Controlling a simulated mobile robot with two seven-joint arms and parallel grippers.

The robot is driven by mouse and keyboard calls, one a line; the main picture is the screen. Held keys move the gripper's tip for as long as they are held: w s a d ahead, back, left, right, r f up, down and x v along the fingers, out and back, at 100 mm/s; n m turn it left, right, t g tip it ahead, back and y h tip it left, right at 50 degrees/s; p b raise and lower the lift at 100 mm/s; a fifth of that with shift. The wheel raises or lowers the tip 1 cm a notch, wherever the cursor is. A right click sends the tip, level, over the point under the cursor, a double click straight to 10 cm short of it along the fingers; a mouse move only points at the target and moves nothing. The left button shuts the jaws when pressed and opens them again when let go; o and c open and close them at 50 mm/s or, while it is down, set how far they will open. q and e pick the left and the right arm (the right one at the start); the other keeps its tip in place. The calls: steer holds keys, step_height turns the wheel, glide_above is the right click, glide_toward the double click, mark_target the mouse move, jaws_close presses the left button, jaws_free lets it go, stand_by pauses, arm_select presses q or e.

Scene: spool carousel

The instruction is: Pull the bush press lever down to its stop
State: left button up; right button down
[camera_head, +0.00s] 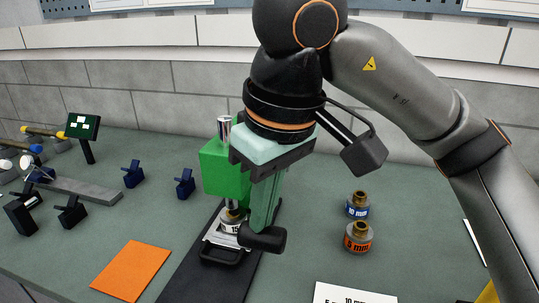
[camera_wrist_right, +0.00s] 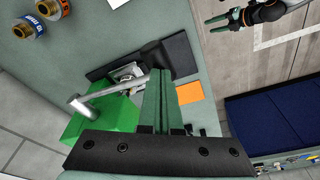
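The bush press has a green body (camera_head: 220,168) on a black base (camera_head: 205,280). Its lever (camera_wrist_right: 112,90) is a metal bar in the right wrist view, ending in a black grip (camera_head: 262,238). The grip is low, in front of the press. My right gripper (camera_head: 263,212) points down with its long green fingers side by side, shut. The fingertips are at the black grip and seem to touch it from above; the exact contact is hidden. A labelled bush (camera_head: 232,218) sits under the press ram. My left gripper (camera_wrist_right: 227,20) appears open and empty in the right wrist view, away from the press.
Two brass-topped bushes, blue-banded (camera_head: 358,205) and orange-banded (camera_head: 358,238), stand right of the press. An orange square (camera_head: 131,270) lies at the left front. Dark blue clamps (camera_head: 185,184) and a grey bar (camera_head: 85,190) are left. A white card (camera_head: 350,294) lies in front.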

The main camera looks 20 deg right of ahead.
step_height(320, 180, up, 7)
steer(key=w+p, duration=0.1)
steer(key=p, duration=0.4)
steer(key=shift+d+f+p, duration=0.15)
steer(key=shift+d+p, duration=0.15)
steer(key=shift+d, duration=0.05)
step_height(320, 180, up, 5)
steer(key=p, duration=0.4)
steer(key=shift+p, duration=0.35)
steer(key=shift+f, duration=0.1)
